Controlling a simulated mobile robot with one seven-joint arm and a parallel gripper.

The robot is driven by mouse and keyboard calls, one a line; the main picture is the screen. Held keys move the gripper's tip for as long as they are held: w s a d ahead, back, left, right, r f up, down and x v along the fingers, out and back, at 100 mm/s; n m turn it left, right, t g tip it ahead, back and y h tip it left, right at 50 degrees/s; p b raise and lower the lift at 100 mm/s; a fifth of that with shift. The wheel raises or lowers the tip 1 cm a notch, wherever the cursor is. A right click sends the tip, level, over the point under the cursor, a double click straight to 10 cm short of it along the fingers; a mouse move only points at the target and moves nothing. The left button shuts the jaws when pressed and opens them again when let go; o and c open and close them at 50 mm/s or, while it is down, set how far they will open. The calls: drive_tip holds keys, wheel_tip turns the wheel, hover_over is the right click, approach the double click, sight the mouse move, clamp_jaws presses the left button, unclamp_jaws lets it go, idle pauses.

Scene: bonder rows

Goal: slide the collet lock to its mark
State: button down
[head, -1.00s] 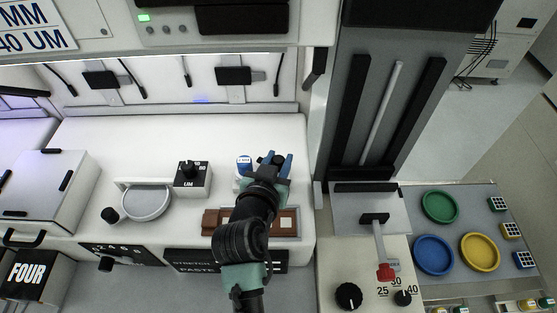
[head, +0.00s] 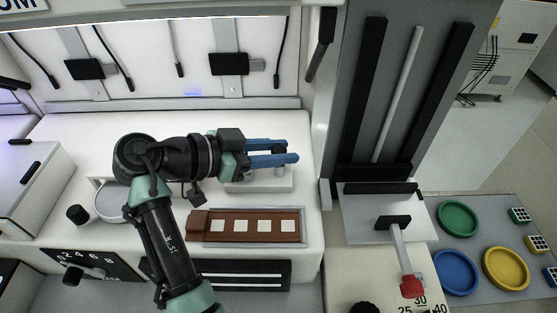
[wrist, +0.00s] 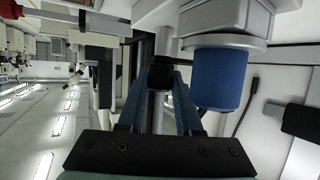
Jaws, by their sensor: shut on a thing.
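My gripper (head: 292,152) points right in the head view, its two blue fingers above a white block (head: 268,186) on the bench. In the wrist view the fingers close on a small black piece (wrist: 160,74), which I take for the collet lock. A blue cylinder (wrist: 217,80) under a pale metal collar (wrist: 226,42) stands just right of the fingers. In the head view a grey post (head: 280,172) shows below the fingers. The black piece is mostly hidden there, and I cannot make out a mark.
A brown strip holder with several pale squares (head: 210,239) lies in front of the white block. A red-tipped lever (head: 411,286) stands at lower right, near green (head: 458,219), blue (head: 456,272) and yellow (head: 505,268) discs. The bench behind the gripper is clear.

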drive_tip(key=shift+f+m+g+b, duration=0.2)
drive_tip(key=shift+m+g+b, duration=0.3)
drive_tip(key=shift+g, duration=0.1)
drive_tip(key=c, duration=0.6)
unclamp_jaws()
drive_tip(key=shift+r, duration=0.1)
drive_tip(key=b+v, duration=0.1)
drive_tip(key=v, duration=1.2)
drive_tip(key=shift+w+a+f, duration=0.15)
drive_tip(key=shift+f, duration=0.05)
